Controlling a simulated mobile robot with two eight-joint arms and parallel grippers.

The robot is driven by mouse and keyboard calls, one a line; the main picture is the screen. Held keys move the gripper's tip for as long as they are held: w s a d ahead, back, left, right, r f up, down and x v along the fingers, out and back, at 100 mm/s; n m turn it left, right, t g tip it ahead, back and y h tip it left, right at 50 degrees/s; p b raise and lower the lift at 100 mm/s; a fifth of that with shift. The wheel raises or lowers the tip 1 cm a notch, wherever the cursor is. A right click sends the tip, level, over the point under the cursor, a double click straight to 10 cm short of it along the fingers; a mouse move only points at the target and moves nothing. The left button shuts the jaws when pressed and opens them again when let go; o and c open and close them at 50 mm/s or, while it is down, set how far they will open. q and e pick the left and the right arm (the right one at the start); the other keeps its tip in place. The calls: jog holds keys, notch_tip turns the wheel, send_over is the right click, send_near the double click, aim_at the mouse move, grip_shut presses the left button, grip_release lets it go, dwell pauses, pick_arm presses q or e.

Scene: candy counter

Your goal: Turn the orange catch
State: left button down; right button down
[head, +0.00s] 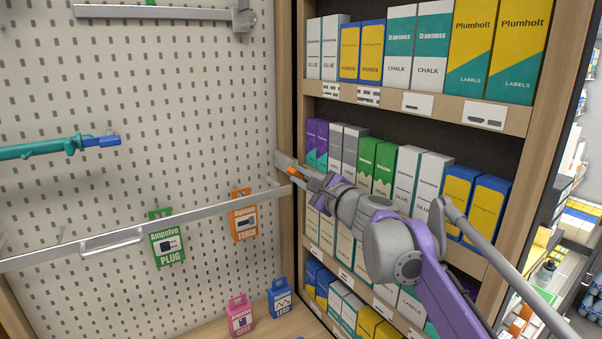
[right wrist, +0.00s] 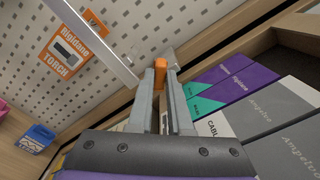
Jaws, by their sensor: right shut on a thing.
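The orange catch (head: 296,173) is at the right end of a long silver bar (head: 200,214), beside the wooden post. My right gripper (head: 311,182) reaches it from the right. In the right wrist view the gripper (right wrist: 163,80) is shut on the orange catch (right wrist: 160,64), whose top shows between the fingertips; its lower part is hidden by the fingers. A metal bracket lies just beyond it. My left gripper is not in view.
The bar crosses in front of the pegboard (head: 180,110), with an orange torch pack (head: 244,215) and a green plug pack (head: 166,243) by it. A teal rod with a blue end (head: 105,141) is at left. Shelves of boxes (head: 430,175) stand close to my right arm.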

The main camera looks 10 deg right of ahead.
jog(key=shift+m, duration=1.3)
jog(key=shift+m, duration=1.6)
jog(key=m+b, duration=0.1)
jog(key=m, duration=0.2)
jog(key=c, duration=1)
grip_release()
